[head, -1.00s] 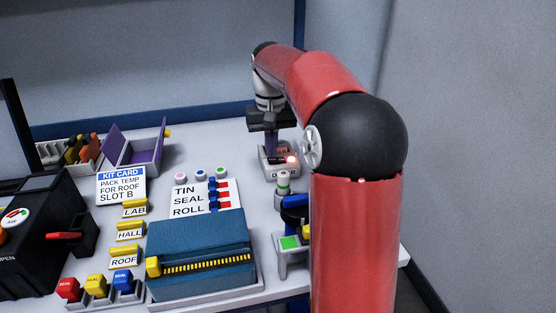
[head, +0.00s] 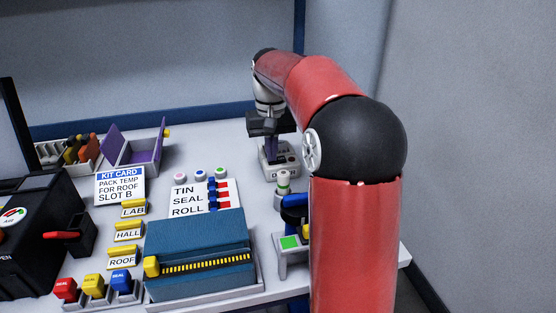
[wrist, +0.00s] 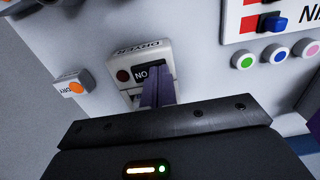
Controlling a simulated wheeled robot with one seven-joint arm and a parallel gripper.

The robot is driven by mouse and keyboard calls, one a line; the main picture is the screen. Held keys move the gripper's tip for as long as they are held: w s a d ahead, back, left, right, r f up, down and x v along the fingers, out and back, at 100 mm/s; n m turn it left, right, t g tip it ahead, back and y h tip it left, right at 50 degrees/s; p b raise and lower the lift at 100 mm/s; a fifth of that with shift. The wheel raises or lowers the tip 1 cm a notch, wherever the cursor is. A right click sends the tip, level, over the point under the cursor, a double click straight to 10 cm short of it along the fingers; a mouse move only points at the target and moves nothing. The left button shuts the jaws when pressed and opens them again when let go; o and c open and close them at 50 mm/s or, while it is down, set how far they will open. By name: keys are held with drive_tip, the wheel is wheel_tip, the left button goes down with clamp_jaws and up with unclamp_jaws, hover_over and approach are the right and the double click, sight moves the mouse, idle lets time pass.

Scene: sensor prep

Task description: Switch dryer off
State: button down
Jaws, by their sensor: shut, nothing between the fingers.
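The dryer (wrist: 152,52) is a small light grey box with a DRYER label, on the table under my gripper. In the head view its base (head: 281,172) shows at the back right, partly hidden by my gripper. Its round lamp (wrist: 122,76) is dark red and unlit. A dark switch plate beside the lamp shows the letters of ON, upside down in the wrist view. My gripper (wrist: 160,88) is shut and empty, its purple fingers pointing down at the switch and hiding part of it. I cannot tell whether they touch it. It also shows in the head view (head: 270,145).
A white block with an orange knob (wrist: 76,87) stands beside the dryer. Several coloured buttons and a TIN SEAL ROLL panel (head: 188,197) lie to the left in the head view. A blue ribbed box (head: 200,240) stands nearer. A wall rises at the right.

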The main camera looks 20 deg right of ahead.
wheel_tip(320, 180, up, 7)
drive_tip(key=p, duration=0.7)
idle(0.3)
drive_tip(key=shift+s, duration=0.1)
idle(0.3)
